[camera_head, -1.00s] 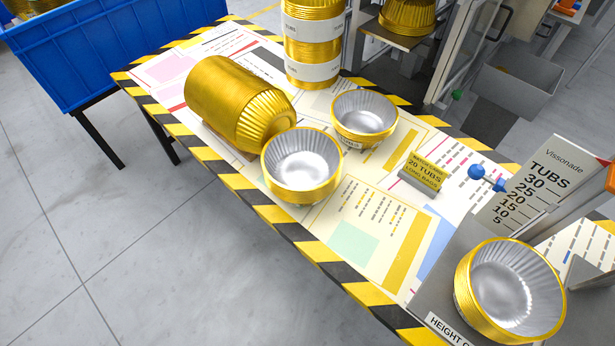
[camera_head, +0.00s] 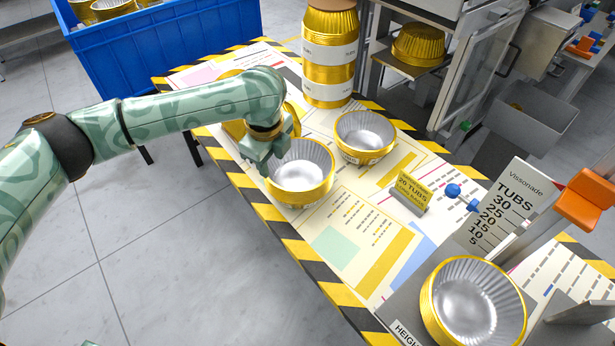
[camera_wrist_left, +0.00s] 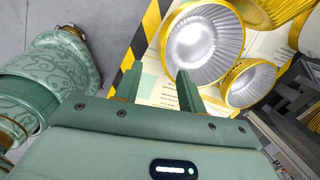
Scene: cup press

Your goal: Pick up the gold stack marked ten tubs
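A short gold tub stack with a silver inside (camera_head: 301,178) stands near the table's front edge, open side up. A second short stack (camera_head: 364,137) stands behind it to the right; its label is too small to read. A third (camera_head: 472,303) stands on the height gauge. I cannot tell which is marked ten tubs. My left gripper (camera_head: 264,165) is at the left rim of the front stack. In the left wrist view its fingers (camera_wrist_left: 160,73) are apart with nothing between them, and the front stack (camera_wrist_left: 203,45) lies just beyond them. My right gripper is out of view.
A tall banded gold stack (camera_head: 329,60) stands at the back. A lying gold stack (camera_head: 232,129) is mostly hidden behind my left arm. A 20 TUBS sign (camera_head: 411,192), the gauge board (camera_head: 505,205) and a blue bin (camera_head: 170,45) are around.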

